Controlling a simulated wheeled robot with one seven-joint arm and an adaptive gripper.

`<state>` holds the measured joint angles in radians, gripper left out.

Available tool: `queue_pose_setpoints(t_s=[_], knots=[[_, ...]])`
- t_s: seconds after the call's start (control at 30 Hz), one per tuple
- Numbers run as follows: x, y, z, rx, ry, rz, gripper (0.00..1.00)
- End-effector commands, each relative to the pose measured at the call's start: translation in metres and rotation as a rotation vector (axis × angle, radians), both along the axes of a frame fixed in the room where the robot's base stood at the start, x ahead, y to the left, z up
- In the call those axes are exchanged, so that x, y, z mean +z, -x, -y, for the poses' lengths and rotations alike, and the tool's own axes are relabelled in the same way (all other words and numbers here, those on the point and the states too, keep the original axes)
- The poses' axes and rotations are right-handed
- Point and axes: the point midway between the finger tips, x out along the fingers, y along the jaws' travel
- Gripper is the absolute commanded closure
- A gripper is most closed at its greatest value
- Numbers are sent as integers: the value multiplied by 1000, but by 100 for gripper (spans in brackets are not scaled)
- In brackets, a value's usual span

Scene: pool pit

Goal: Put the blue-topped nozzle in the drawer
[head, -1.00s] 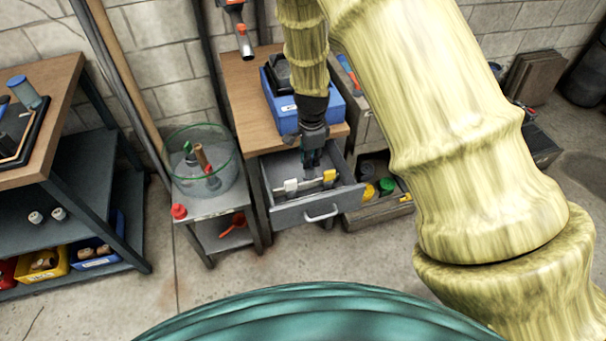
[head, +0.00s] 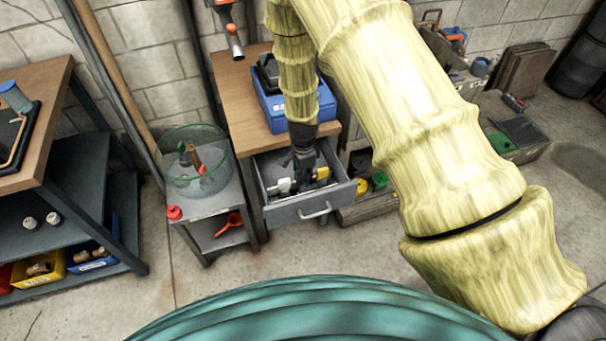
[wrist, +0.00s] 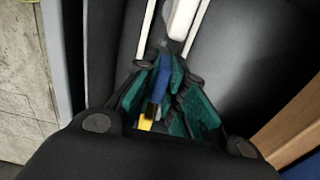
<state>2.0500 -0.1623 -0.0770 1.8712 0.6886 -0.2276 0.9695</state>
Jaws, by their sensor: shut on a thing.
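My gripper (head: 304,178) points down into the open grey drawer (head: 315,209) below the wooden bench top. In the wrist view my gripper (wrist: 166,88) is shut, its green-lined fingers on either side of a blue piece, the blue-topped nozzle (wrist: 159,82). The fingers hide much of the nozzle, and I cannot make it out in the head view. A small yellow part (wrist: 146,123) shows by the nozzle; I cannot tell whether it belongs to it. A white-ended item (head: 284,186) and a yellow-ended item (head: 323,173) lie in the drawer beside my gripper.
A blue bin (head: 280,112) stands on the bench top behind my arm. A clear round tub (head: 197,165) with tools stands on the small stand at left. An open crate (head: 365,205) with yellow and green items is right of the drawer. Floor in front is clear.

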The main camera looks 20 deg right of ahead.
Motion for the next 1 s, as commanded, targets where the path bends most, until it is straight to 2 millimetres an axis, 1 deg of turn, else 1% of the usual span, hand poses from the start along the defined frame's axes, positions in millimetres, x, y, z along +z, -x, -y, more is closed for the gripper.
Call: queue_pose_setpoints(t_s=[0.37, 0.4, 0.47, 0.5, 0.53, 0.8, 1.0], knots=[[-4, -1, 0, 0, 0, 1, 100], [-4, -1, 0, 0, 0, 1, 86], [-3, -1, 0, 0, 0, 2, 76], [-3, -1, 0, 0, 0, 1, 68], [-3, -1, 0, 0, 0, 1, 67], [-3, -1, 0, 0, 0, 1, 67], [6, -1, 0, 0, 1, 2, 67]])
